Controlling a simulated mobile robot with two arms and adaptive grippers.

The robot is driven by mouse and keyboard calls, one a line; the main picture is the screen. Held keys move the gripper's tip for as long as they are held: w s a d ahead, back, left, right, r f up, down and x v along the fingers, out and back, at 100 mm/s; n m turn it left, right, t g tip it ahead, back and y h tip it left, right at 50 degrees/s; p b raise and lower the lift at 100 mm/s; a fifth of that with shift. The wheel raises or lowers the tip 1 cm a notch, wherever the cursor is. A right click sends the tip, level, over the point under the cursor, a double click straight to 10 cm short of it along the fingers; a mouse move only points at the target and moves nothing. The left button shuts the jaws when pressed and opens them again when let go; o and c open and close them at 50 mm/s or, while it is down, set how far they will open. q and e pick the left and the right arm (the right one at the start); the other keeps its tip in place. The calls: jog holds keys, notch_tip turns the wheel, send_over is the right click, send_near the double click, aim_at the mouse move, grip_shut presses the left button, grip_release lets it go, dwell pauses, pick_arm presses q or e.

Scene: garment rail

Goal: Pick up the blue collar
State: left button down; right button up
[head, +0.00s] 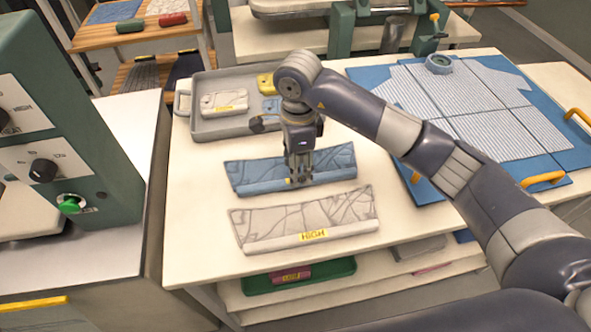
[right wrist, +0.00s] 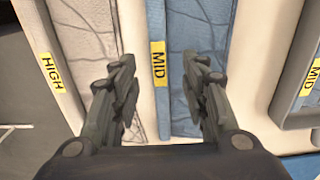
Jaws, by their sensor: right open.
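The blue collar (head: 255,178) lies flat on the white table, wrinkled, behind the white collar. In the right wrist view the blue collar (right wrist: 195,30) shows its band with a yellow MID label. My right gripper (head: 300,178) points down over the blue collar's front band, near its middle. In the right wrist view the right gripper (right wrist: 161,65) is open and empty, its fingers on either side of the band. One finger is over the table gap and the other over the collar body. Whether they touch the cloth I cannot tell. My left gripper is not in view.
The white collar (head: 270,215), labelled HIGH, lies just in front. A grey tray (head: 205,128) with pale, yellow and blue pieces stands behind. A blue board with yellow handles (head: 543,179) is at right. A green control box (head: 60,130) stands at left.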

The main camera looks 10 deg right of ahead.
jog(key=shift+d+f+p, duration=0.1)
jog(key=shift+f+p, duration=0.4)
jog(key=shift+f, duration=1.4)
grip_shut()
jog(key=shift+r, duration=0.1)
